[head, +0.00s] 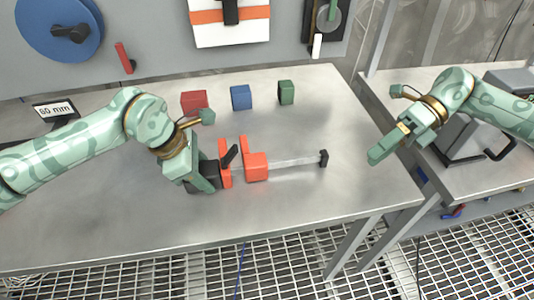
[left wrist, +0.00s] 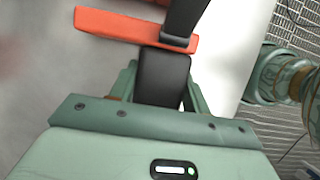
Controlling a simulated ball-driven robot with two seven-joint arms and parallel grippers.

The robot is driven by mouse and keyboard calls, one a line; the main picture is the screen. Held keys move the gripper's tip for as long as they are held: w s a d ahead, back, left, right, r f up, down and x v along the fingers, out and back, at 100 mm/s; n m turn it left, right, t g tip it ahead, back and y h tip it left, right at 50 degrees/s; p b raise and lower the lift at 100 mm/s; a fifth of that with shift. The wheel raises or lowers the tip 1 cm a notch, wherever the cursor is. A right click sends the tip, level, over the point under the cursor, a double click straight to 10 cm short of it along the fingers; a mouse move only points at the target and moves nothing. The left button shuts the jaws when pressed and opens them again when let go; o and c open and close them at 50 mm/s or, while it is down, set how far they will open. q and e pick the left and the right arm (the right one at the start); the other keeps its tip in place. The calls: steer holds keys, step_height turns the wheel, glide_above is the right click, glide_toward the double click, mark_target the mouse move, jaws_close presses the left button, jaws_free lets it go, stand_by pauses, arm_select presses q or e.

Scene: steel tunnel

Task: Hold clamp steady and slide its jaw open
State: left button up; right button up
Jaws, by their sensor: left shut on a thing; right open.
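The clamp (head: 284,163) lies on the steel table, with orange jaws, a silver bar running right and a black stop at the bar's right end. Its fixed jaw (head: 225,163) and sliding jaw (head: 255,166) stand a small gap apart. My left gripper (head: 203,172) is shut on the clamp's black handle at the left end. In the left wrist view the black handle (left wrist: 163,78) sits between the fingers, with an orange jaw (left wrist: 135,28) beyond it. My right gripper (head: 385,140) is open and empty, right of the clamp and above the table's right edge.
Red (head: 194,102), blue (head: 241,97) and green (head: 286,92) blocks stand behind the clamp. A sign reading 80 mm (head: 54,111) is at the left. A second table (head: 470,178) with grey equipment stands right, across a gap. The steel table (head: 130,220) is clear in front.

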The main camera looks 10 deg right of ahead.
mark_target(259, 159)
steer(key=w+a+n+t, duration=0.1)
steer(key=w+a+n, duration=0.1)
steer(key=a+n, duration=0.1)
steer(key=w+a+n+t+y, duration=0.1)
steer(key=w+a+n, duration=0.1)
steer(key=a+n, duration=0.2)
steer(key=w+a+n+y, duration=0.1)
steer(key=w+a+n, duration=0.1)
steer(key=a+n, duration=0.2)
steer(key=shift+w+r+n+t, duration=0.25)
steer(key=shift+r+n+t, duration=0.15)
steer(key=shift+n, duration=0.3)
steer(key=shift+y, duration=0.3)
steer(key=x, duration=1.1)
steer(key=shift+a+f, duration=0.25)
